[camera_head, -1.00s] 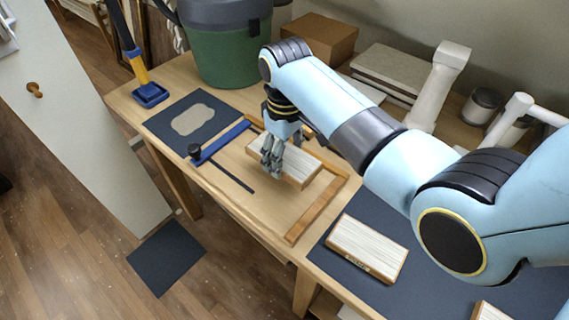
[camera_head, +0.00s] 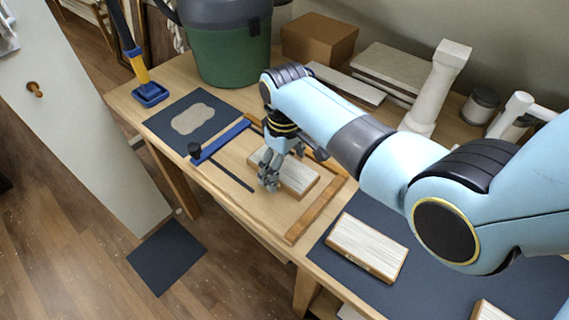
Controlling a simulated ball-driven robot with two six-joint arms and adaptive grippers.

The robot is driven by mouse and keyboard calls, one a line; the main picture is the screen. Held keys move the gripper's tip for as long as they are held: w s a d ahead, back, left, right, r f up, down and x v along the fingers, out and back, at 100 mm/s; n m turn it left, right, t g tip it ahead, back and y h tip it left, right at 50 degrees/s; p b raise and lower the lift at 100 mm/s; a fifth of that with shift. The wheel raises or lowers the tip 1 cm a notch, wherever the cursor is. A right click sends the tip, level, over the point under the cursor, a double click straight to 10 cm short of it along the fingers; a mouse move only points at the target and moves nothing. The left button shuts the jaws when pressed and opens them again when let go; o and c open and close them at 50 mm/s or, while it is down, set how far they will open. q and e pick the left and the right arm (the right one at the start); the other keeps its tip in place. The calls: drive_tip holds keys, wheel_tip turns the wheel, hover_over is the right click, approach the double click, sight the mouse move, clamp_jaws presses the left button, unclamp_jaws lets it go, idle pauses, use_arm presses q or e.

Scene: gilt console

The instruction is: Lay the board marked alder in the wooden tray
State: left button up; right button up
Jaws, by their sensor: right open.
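A board (camera_head: 300,178) with a pale, streaked top and brown edges lies inside the wooden tray (camera_head: 316,214), towards its back. I cannot read any marking on it. My right gripper (camera_head: 269,182) is open at the board's left end, with its fingers low and close around that end; whether they touch it is not clear. The gripper hides part of the board. A similar board (camera_head: 367,246) lies on the dark mat to the right, with a small label on its front edge too small to read. My left gripper is not in view.
A blue clamp (camera_head: 222,142) lies along the tray's left side. A dark mat (camera_head: 215,116) with a pale patch lies beyond it. A green bucket (camera_head: 231,55) and a cardboard box (camera_head: 319,37) stand behind. Another board (camera_head: 489,312) shows at the bottom right edge.

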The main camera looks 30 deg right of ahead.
sight(285, 167)
drive_tip(key=shift+r, duration=0.1)
wheel_tip(285, 167, up, 12)
drive_tip(key=shift+p, duration=0.35)
idle(0.5)
